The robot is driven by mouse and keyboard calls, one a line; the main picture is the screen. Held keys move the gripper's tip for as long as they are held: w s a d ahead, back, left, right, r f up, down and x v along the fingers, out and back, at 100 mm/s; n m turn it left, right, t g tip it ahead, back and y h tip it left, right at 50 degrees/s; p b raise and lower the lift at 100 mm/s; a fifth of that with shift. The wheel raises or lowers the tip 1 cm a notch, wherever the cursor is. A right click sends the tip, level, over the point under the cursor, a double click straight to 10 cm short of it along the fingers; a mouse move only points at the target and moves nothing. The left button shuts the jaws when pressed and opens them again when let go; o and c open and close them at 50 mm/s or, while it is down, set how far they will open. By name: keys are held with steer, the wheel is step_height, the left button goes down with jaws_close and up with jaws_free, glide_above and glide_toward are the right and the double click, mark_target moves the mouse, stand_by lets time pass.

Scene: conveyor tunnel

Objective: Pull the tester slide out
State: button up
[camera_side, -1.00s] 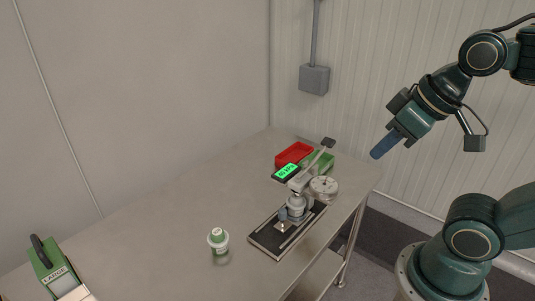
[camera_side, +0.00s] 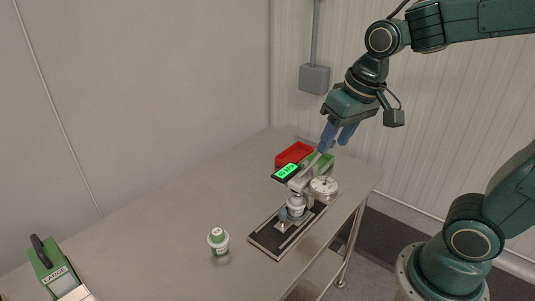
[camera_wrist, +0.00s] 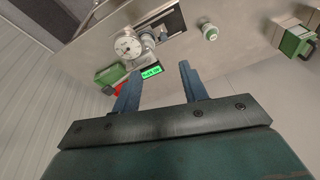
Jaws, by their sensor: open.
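The tester stands on the steel table in the side view, with a dark rail base (camera_side: 268,240), a round white gauge (camera_side: 324,187) and a lit green display (camera_side: 287,172). A small pale slide piece (camera_side: 283,226) sits on the base, at the front of the tester's upright cylinder. The gauge (camera_wrist: 128,46) and dark base (camera_wrist: 172,22) also show in the wrist view. My gripper (camera_side: 333,147) is open and empty, above and behind the tester near its lever, which it partly covers. In the wrist view the fingers (camera_wrist: 160,68) are apart with nothing between them.
A red bin (camera_side: 293,153) and a green bin (camera_side: 325,165) stand behind the tester. A green labelled box (camera_side: 50,262) is at the far left. The table between them is clear.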

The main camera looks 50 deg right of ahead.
steer(key=w+f+m+g, duration=0.2)
steer(key=w+f, duration=0.3)
steer(key=w, duration=0.2)
steer(key=m+g, duration=0.1)
steer(key=m, duration=0.1)
glide_above(283, 210)
step_height(283, 210, down, 8)
steer(key=shift+a+f, duration=0.1)
steer(key=shift+f, duration=6.75)
jaws_close()
